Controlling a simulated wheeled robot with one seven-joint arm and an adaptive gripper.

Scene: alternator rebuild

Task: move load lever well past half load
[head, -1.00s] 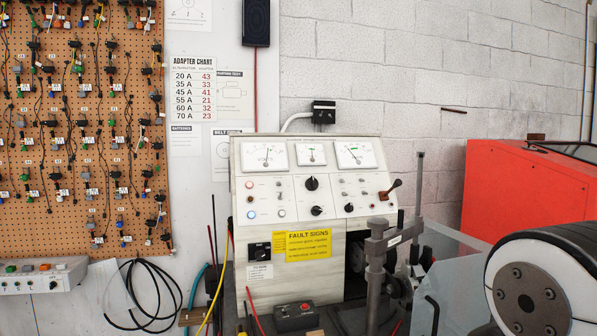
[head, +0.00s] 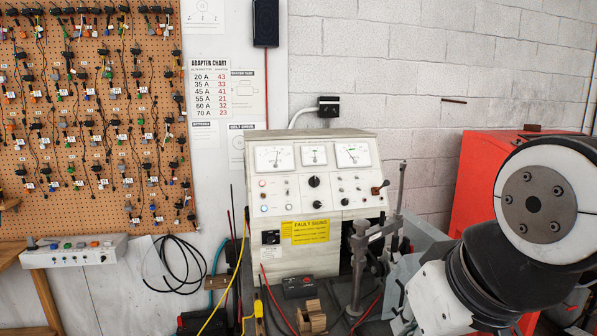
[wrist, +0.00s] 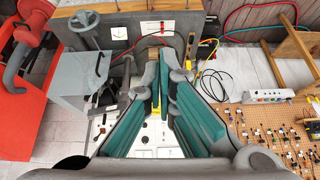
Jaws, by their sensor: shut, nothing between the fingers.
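The load lever (head: 380,187) has a dark brown knob and sticks out at the right edge of the test console's sloping panel in the head view, tilted up and to the right. The cream test console (head: 315,195) has meters, knobs and lamps on its face. My gripper (wrist: 162,75) shows in the wrist view with teal-padded fingers, shut and empty, over the console area. Its fingers hide much of the panel there, and I cannot pick out the lever in that view. In the head view my arm is at the lower right and the fingertips are not visible.
A grey post clamp (head: 362,245) stands in front of the console's right side. A red cabinet (head: 470,180) is at the right. A small dark box (head: 298,287) and cables lie in front. A pegboard (head: 95,130) with hanging leads is at the left.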

